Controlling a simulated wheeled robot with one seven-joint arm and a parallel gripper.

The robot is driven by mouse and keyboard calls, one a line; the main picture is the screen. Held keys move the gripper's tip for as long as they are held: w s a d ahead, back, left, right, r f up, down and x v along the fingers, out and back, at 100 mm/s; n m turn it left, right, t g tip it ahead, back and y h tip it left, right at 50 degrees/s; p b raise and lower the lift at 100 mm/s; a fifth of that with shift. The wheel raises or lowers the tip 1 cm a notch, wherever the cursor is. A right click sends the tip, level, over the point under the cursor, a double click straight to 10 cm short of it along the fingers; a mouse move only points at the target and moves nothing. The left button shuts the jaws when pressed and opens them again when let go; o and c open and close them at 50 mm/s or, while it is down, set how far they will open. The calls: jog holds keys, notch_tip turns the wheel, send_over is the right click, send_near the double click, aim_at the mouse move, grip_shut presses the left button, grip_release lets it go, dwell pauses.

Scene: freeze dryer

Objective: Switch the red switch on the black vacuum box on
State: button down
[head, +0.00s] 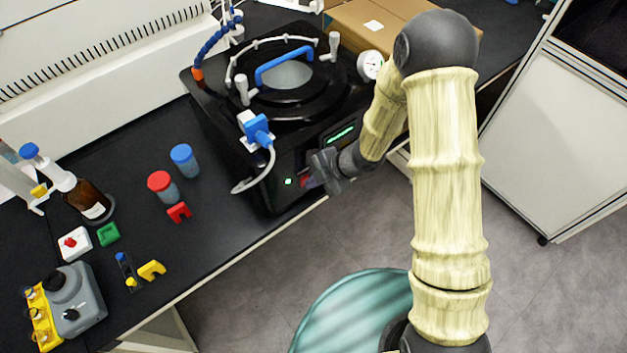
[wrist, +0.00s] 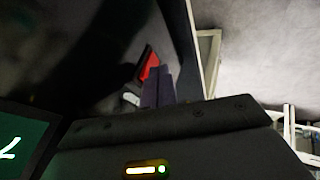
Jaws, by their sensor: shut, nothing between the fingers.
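The black vacuum box (head: 235,130) stands on the black bench, with a lit green display (head: 341,134) and a small green light (head: 288,181) on its front. The red switch (wrist: 149,66) shows in the wrist view on the dark panel, right beside my fingertips. In the head view only a small reddish bit of it shows next to my gripper (head: 322,170). My gripper is shut and empty, at the lower front of the box. In the wrist view its fingers (wrist: 158,86) partly cover the switch. Whether they touch it I cannot tell.
A white hose with a blue valve (head: 256,130) hangs at the box's front left corner. Red-capped (head: 160,183) and blue-capped (head: 183,156) bottles stand to the left. A cardboard box (head: 350,22) is behind. Open floor lies in front of the bench.

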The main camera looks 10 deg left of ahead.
dwell(0.3)
jog(key=s+d+r, duration=0.3)
jog(key=d+r, duration=0.3)
jog(key=d, duration=0.4)
jog(key=shift+s+d+r+b, duration=0.15)
jog(key=shift+s+r+b, duration=0.05)
jog(key=shift+s+b, duration=0.15)
jog(key=w+d+r+m+t+h, duration=0.2)
jog(key=d+r+m+t+h, duration=0.1)
jog(key=d+m, duration=0.35)
jog(key=w+d+r+m+t+h, duration=0.2)
jog(key=w+d+r+m+h, duration=0.15)
jog(key=d+m, duration=0.3)
jog(key=s+d+r+m+g, duration=0.2)
jog(key=s+r+m, duration=0.3)
jog(key=s+m, duration=0.5)
jog(key=d+m, duration=0.1)
jog(key=m, duration=0.3)
jog(key=shift+s+d+g+h, duration=0.15)
jog(key=shift+g+h, duration=0.15)
jog(key=shift+h, duration=0.05)
